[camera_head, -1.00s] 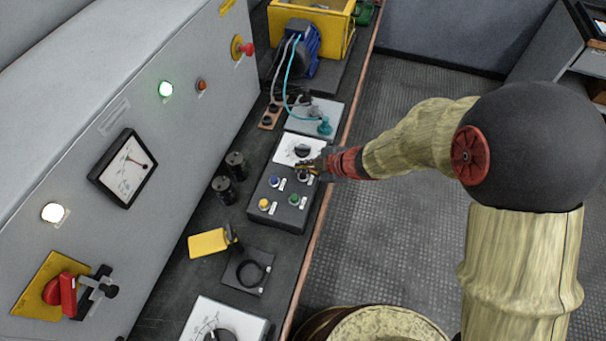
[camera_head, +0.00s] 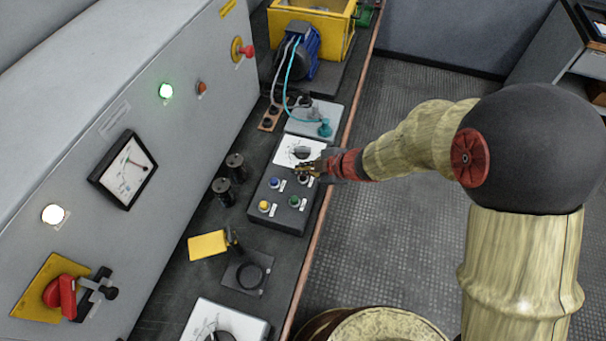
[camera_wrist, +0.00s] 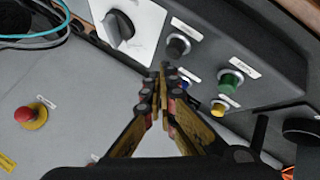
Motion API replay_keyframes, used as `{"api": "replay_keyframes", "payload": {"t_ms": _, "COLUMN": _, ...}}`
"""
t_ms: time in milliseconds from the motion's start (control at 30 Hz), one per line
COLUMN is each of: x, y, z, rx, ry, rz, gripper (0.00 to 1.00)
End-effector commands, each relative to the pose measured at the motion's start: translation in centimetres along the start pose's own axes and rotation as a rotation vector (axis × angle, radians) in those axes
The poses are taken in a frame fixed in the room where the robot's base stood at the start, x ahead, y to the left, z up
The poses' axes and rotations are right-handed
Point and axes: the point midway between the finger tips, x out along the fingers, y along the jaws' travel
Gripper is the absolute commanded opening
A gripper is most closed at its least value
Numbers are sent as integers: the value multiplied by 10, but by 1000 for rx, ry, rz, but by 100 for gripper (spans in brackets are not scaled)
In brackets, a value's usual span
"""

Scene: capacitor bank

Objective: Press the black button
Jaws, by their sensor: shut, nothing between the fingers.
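The black button (camera_wrist: 179,46) is a round cap with a white label beside it on the grey control box. It also shows in the head view (camera_head: 303,179), just below my gripper (camera_head: 299,168). In the wrist view my gripper (camera_wrist: 163,70) has its fingertips together with nothing between them. The tips appear just left of and below the black button, close to the blue button (camera_wrist: 183,83), which they partly cover. I see no clear contact with the black button; the height of the tips above the box is hard to judge.
On the same box are a green button (camera_wrist: 231,80), a yellow button (camera_wrist: 219,106) and a rotary knob (camera_wrist: 120,27) on a white plate. A grey cabinet with a red mushroom button (camera_head: 247,50) stands to the left. Open floor (camera_head: 395,235) lies to the right.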

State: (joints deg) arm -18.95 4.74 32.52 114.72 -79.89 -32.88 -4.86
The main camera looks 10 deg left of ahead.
Motion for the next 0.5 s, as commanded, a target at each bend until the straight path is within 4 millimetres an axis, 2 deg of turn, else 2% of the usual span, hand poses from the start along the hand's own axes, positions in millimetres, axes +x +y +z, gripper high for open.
{"api": "replay_keyframes", "payload": {"t_ms": 500, "x": 6, "y": -4, "z": 4, "rx": 0, "ry": 0, "rz": -1, "gripper": 0}}
